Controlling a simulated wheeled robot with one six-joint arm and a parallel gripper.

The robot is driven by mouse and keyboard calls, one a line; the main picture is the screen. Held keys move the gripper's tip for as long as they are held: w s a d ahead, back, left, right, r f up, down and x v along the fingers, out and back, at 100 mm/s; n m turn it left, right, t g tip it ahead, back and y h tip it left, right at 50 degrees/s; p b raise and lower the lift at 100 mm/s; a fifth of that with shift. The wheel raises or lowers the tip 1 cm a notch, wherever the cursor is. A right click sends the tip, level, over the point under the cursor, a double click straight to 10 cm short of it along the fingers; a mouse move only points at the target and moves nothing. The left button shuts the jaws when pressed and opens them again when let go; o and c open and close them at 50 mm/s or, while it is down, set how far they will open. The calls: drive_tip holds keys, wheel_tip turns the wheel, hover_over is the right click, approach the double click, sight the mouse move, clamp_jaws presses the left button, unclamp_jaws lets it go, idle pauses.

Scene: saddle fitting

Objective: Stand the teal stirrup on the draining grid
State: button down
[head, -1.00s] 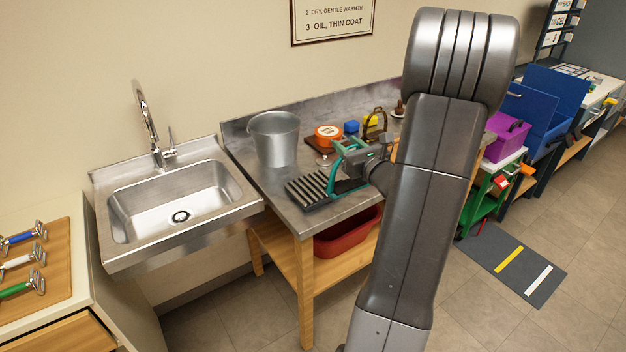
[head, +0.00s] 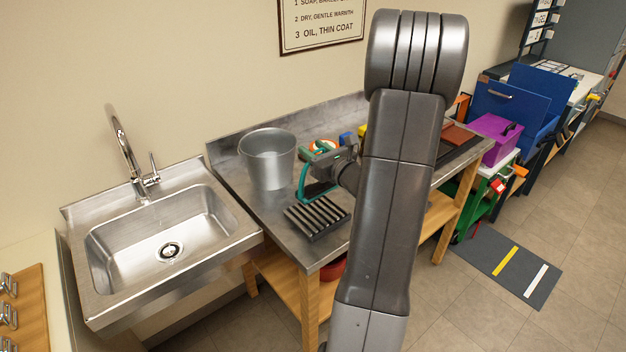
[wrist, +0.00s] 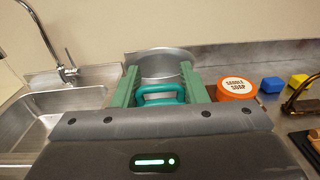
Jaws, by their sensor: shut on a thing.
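The teal stirrup (head: 303,183) is held in my gripper (head: 318,157), which is shut on it. In the head view its lower bar shows just beyond the far edge of the draining grid (head: 316,218); I cannot tell exactly how high it is or whether it touches anything. The grid is dark with pale ribs and lies empty near the table's front left corner. In the wrist view the stirrup (wrist: 160,101) sits between the two green fingers. The grid is hidden there, and my arm covers part of the table in the head view.
A metal bucket (head: 268,160) stands close to the left of the stirrup. An orange saddle soap tin (wrist: 236,88), a blue block (wrist: 272,83) and a yellow block (wrist: 300,80) are to the right. The sink (head: 165,240) is left of the metal table (head: 362,112).

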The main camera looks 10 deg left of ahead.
sight(315, 184)
drive_tip(key=shift+f, duration=3.35)
drive_tip(key=shift+f, duration=0.15)
drive_tip(key=c, duration=0.9)
unclamp_jaws()
drive_tip(key=shift+o, duration=0.2)
drive_tip(key=shift+r, duration=0.2)
drive_tip(key=shift+s+d, duration=0.1)
drive_tip(key=shift+d, duration=0.05)
drive_tip(key=b+v, duration=0.2)
drive_tip(key=v, duration=0.9)
drive_tip(key=shift+s+d, duration=0.2)
drive_tip(key=shift+s, duration=0.05)
